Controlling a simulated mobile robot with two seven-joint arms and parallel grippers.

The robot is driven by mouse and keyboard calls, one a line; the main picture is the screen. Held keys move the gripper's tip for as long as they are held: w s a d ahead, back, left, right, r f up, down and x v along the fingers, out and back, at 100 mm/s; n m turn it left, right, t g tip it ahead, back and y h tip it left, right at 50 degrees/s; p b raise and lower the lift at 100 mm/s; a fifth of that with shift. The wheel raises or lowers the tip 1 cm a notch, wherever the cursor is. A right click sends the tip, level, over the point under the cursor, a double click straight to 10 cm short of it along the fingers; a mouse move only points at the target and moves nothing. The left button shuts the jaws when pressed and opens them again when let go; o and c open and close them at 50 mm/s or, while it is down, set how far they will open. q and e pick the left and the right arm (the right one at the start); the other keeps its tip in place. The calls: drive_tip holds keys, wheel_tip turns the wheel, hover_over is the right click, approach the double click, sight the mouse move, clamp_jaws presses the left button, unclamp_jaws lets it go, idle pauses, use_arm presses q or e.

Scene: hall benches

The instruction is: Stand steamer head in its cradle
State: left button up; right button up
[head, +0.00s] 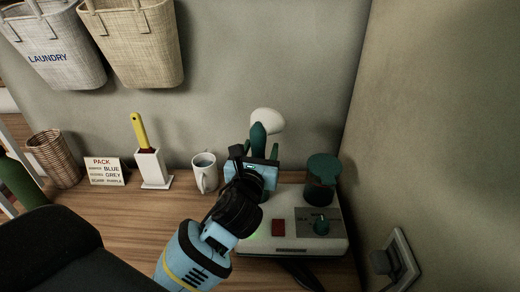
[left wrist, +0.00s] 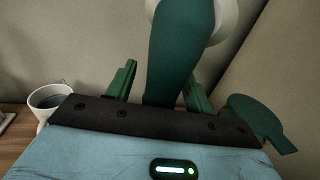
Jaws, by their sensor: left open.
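The steamer head (head: 266,122), white on a dark green handle, stands upright at the back of the grey steamer base (head: 262,243). My left gripper (head: 257,155) is in front of it, open. In the left wrist view the handle (left wrist: 180,55) rises between and beyond the two fingers, with a gap on each side. The white part (left wrist: 226,18) is cut off by the top edge. The handle's lower end is hidden behind my gripper, so I cannot tell whether it sits in a cradle. My right gripper is not in view.
A dark green round-topped part (head: 321,178) stands on the base's right, near the wall. A white mug (head: 204,177), a brush holder (head: 152,168), a sign (head: 104,171) and a wicker basket (head: 55,158) stand left. A wall switch (head: 393,262) is at lower right.

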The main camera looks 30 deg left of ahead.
use_arm(q)
drive_tip(key=v, duration=0.8)
drive_tip(key=shift+w, duration=0.1)
